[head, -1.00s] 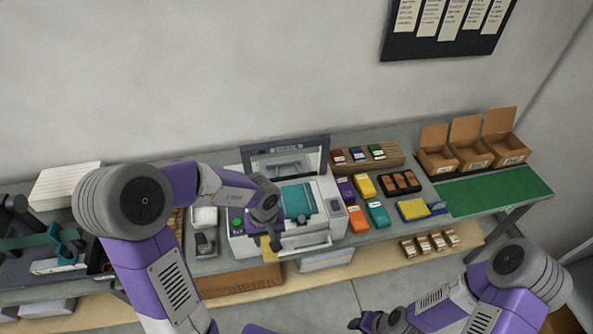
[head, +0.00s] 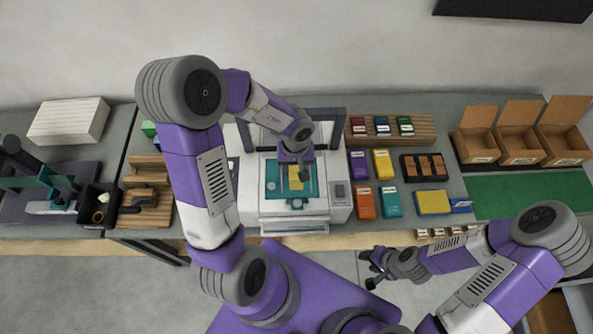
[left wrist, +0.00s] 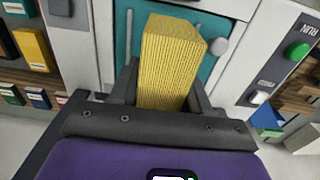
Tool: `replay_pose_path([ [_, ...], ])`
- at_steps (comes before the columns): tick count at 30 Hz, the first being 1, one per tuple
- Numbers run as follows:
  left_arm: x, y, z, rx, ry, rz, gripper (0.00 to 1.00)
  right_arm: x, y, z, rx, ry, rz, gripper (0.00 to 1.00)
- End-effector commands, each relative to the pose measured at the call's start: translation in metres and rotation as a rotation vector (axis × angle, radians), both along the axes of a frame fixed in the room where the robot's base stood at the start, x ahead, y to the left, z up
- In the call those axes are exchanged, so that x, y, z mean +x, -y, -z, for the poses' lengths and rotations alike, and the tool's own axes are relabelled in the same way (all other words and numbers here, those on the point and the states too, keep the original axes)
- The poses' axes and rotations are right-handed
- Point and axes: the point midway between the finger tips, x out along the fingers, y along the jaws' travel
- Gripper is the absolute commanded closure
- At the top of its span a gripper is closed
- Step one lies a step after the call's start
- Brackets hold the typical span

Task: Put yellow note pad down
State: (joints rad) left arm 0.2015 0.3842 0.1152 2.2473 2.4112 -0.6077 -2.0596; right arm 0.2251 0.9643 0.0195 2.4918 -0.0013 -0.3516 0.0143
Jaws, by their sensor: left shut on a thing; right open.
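The yellow note pad (head: 294,183) is between the fingers of my left gripper (head: 296,172), over the teal bed (head: 272,183) of the white machine. In the left wrist view the note pad (left wrist: 170,62) stands out from between the fingers (left wrist: 160,88), with the teal bed (left wrist: 210,65) behind it. I cannot tell whether the pad touches the bed. My right gripper (head: 372,270) is open and empty, in front of the table, away from the pad.
The white machine (head: 246,205) has a raised lid behind the bed. Coloured ink boxes (head: 382,163), a yellow-topped pad (head: 433,202) and a dark tray (head: 410,170) lie to its right. Open cardboard boxes (head: 520,147) stand behind a green mat (head: 530,195). Wooden blocks (head: 150,170) are left.

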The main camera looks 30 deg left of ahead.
Motion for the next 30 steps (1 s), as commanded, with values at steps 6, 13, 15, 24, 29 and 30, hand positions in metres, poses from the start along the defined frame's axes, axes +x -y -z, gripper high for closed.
replay_pose_path([
  [6, 0.0, 0.0, 0.022, 0.001, -0.002, 0.003, 0.89, 0.001, 0.0, 0.009, 0.0, 0.001, 0.0, 0.57],
  [13, 0.0, 0.0, 0.041, 0.001, 0.001, 0.0, 0.89, 0.001, 0.0, 0.015, 0.0, 0.001, 0.0, 0.57],
  [15, 0.0, 0.0, 0.04, 0.001, 0.002, 0.0, 0.89, 0.001, 0.0, 0.015, 0.0, 0.001, 0.0, 0.57],
  [24, 0.0, 0.0, 0.043, 0.001, 0.0, 0.001, 0.41, 0.001, 0.0, 0.013, 0.0, 0.001, -0.001, 0.57],
  [29, 0.0, 0.0, 0.043, 0.001, 0.0, 0.0, 0.28, 0.001, 0.0, 0.013, 0.0, 0.001, 0.0, 0.57],
  [30, 0.0, 0.0, 0.043, 0.001, 0.0, 0.001, 0.28, 0.001, 0.0, 0.013, 0.0, 0.001, -0.001, 0.57],
])
